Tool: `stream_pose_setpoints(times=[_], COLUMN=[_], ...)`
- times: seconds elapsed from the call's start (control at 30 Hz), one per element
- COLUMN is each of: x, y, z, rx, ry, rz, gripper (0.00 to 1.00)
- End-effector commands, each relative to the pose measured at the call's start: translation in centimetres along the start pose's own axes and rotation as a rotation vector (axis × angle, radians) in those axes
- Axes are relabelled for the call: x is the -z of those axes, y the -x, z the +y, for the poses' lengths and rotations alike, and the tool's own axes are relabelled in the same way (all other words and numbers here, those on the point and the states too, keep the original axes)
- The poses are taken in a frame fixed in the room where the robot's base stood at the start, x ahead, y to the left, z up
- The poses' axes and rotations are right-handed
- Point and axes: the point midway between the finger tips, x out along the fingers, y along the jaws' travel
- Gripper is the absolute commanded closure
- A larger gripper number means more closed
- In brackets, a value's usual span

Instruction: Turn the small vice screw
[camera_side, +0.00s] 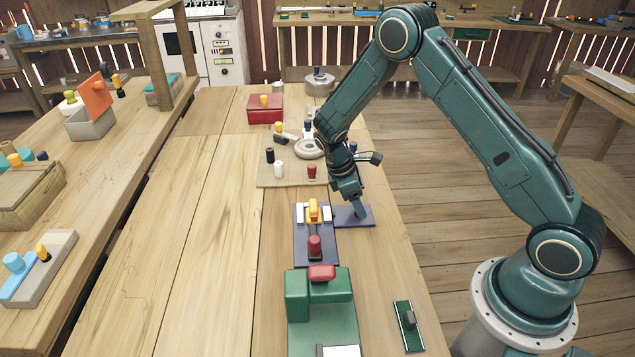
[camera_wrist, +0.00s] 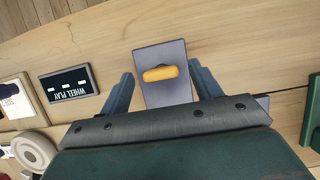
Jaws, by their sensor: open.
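My gripper (camera_side: 357,211) points down over a flat blue-grey plate (camera_side: 367,219) on the right side of the bench. In the wrist view its two fingers stand apart, one on each side of a yellow-orange oval handle (camera_wrist: 160,73) on a grey-purple plate (camera_wrist: 174,93). Nothing is held. My gripper hides this handle in the side view. Left of the plate is a dark blue fixture (camera_side: 318,261) with white blocks, a yellow handle (camera_side: 313,209) and a red knob (camera_side: 315,246). I cannot tell which handle is the small vice screw.
A green vice-like block (camera_side: 297,298) with a red handle (camera_side: 321,273) stands in front, with a small green plate (camera_side: 408,328) to its right. Behind are a board (camera_side: 268,182) with small knobs, a ring (camera_side: 308,149) and a red box (camera_side: 265,112). The bench's left side is clear.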

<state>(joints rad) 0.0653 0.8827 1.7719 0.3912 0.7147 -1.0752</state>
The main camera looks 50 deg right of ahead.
Motion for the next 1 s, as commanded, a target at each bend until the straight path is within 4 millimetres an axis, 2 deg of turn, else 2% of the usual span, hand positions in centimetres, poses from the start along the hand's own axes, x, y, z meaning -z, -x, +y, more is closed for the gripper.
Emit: stream_pose_setpoints(times=[0.33, 0.57, 1.0], x=[0.00, 0.01, 0.04], y=[-0.27, -0.25, -0.20], z=[-0.02, -0.02, 0.05], rx=[0.000, 0.000, 0.022], ry=[0.000, 0.000, -0.053], rz=[0.000, 0.000, 0.001], gripper=[0.36, 0.81, 0.81])
